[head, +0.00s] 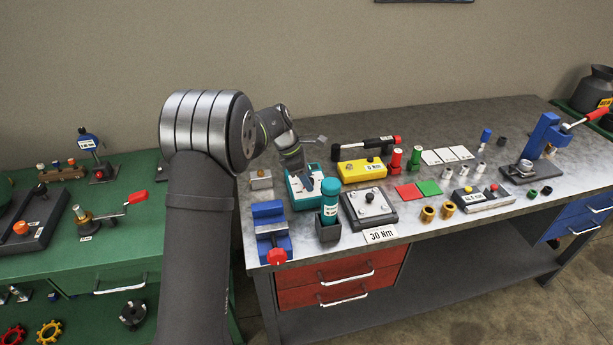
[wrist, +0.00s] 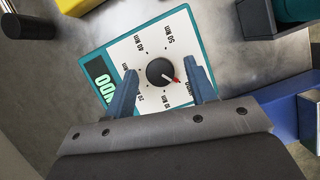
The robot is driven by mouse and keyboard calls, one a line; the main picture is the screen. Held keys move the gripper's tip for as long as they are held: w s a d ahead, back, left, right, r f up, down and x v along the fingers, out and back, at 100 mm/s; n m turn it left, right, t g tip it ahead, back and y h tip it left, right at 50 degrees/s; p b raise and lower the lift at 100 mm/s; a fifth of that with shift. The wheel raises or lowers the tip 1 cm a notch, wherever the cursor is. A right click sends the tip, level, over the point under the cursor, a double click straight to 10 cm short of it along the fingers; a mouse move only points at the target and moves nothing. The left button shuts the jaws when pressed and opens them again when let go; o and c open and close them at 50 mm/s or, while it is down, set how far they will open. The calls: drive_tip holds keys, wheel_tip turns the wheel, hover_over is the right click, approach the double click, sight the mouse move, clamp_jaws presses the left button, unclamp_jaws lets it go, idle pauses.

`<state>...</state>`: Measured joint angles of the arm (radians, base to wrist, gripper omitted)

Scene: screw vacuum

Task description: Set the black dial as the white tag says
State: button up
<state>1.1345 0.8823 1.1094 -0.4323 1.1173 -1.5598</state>
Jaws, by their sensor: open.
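A white tag (head: 380,235) reading "30 Nm" lies at the front edge of the grey bench. The black dial (wrist: 160,71) sits on the white face of a teal box (wrist: 104,52), which also shows in the head view (head: 297,203). Its red pointer faces lower right in the wrist view, near a label partly hidden by my finger. "40 Nm", "50 Nm", "20" and "10 Nm" marks surround the dial; the 30 mark is mostly covered by the left finger. My gripper (wrist: 162,67) is open, with one finger on each side of the dial and visible gaps between.
A teal bottle in a dark holder (head: 328,226) stands just right of the box. A blue vise (head: 269,222) is in front and a small metal block (head: 261,180) is at left. A yellow box (head: 360,170) lies behind right.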

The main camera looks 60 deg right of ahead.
drive_tip(key=shift+c, duration=0.2)
drive_tip(key=c, duration=0.9)
drive_tip(key=shift+c, duration=0.2)
